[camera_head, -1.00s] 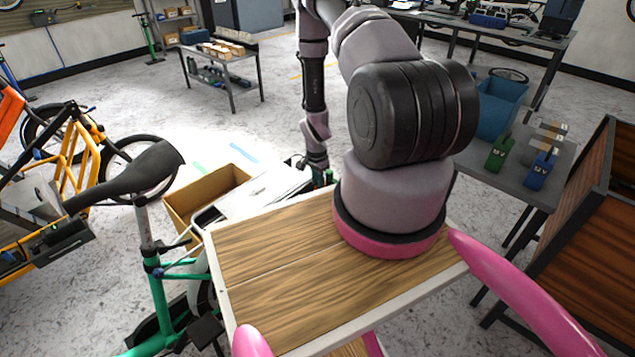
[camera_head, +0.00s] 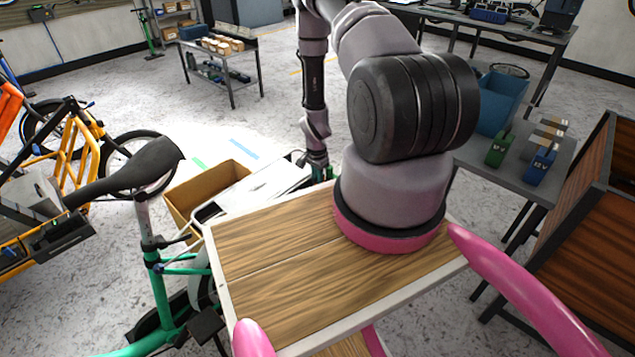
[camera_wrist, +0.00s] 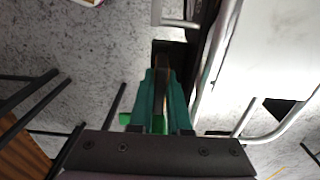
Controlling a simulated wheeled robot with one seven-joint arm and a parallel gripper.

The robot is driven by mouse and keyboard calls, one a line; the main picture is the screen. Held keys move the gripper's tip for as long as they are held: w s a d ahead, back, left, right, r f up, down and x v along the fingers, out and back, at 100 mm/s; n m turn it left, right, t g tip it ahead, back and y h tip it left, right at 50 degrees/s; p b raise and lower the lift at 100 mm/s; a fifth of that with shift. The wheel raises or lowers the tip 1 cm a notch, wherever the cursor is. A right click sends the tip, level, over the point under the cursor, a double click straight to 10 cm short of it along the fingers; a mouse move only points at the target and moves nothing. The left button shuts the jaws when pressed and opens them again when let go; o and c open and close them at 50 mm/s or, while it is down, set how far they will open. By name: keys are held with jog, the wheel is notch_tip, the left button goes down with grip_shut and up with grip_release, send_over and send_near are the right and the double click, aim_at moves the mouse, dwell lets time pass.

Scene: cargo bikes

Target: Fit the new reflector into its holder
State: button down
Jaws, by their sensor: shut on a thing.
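My gripper shows in the wrist view (camera_wrist: 164,95) as two green fingers, close together around a thin dark piece with an orange-brown edge (camera_wrist: 173,77). This appears to be the reflector, seen edge-on and mostly hidden by the fingers. A dark block (camera_wrist: 166,47) lies just beyond the fingertips; I cannot tell whether it is the holder or whether the piece touches it. In the head view my gripper (camera_head: 320,172) is small, low beside the far end of a white cargo box (camera_head: 262,188), and what it holds cannot be made out there.
A cardboard box (camera_head: 188,200) stands left of the white box. A green bike with a black saddle (camera_head: 135,168) is at the front left, an orange cargo bike (camera_head: 80,160) behind it.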

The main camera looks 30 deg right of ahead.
jog(key=shift+f, duration=0.85)
jog(key=shift+r, duration=0.1)
jog(key=shift+r, duration=0.8)
jog(key=shift+f, duration=0.8)
dwell(0.5)
jog(key=shift+r, duration=0.8)
jog(key=shift+f, duration=0.85)
jog(key=c, duration=0.8)
grip_release()
jog(key=shift+r, duration=0.1)
